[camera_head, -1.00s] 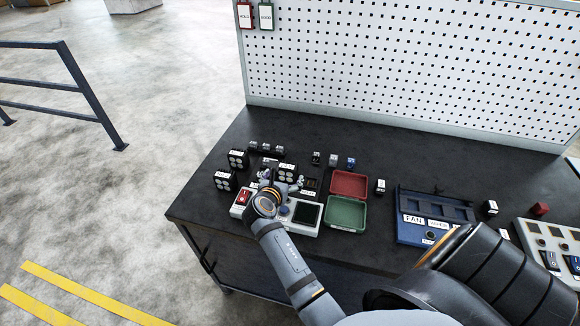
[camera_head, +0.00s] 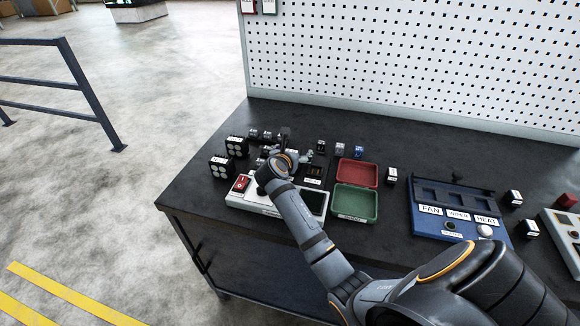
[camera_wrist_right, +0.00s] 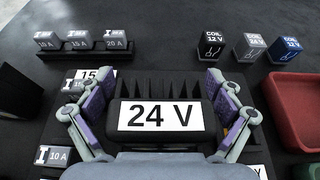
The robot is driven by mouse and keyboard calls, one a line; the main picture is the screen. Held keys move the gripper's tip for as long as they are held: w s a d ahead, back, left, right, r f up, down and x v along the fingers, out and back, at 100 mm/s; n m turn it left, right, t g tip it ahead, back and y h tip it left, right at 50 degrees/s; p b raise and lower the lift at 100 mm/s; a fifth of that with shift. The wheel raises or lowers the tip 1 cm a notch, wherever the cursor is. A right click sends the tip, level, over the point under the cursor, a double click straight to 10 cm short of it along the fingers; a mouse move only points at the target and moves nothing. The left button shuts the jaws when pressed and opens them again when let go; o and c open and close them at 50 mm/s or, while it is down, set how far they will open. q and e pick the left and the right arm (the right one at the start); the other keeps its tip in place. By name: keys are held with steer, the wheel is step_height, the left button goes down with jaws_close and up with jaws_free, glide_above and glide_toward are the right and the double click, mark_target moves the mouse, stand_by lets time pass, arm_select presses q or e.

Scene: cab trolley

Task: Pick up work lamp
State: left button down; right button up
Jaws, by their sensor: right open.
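The work lamps are black blocks with round white lenses and voltage labels. Two of them, one (camera_head: 236,147) and another (camera_head: 220,167), stand at the left of the bench in the head view. A lamp labelled 24 V (camera_wrist_right: 160,117) sits between the fingers of my right gripper (camera_wrist_right: 160,100) in the wrist view. The fingers with purple pads are spread at both sides of it, with no clear grip. In the head view my right gripper (camera_head: 288,152) is low over the bench, and my wrist hides most of that lamp. My left gripper is not in view.
A white test box with a red switch (camera_head: 241,183) stands in front of my right wrist. Coil cubes (camera_wrist_right: 251,47) and a red-green case (camera_head: 355,202) are to the right. A fuse rack (camera_wrist_right: 78,43) is behind. A blue panel (camera_head: 447,228) lies farther right.

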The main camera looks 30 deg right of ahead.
steer(key=shift+s+r, duration=0.1)
steer(key=shift+r, duration=0.1)
steer(key=shift+s+a, duration=0.1)
steer(key=shift+a, duration=0.05)
steer(key=c, duration=1.5)
steer(key=shift+o, duration=0.2)
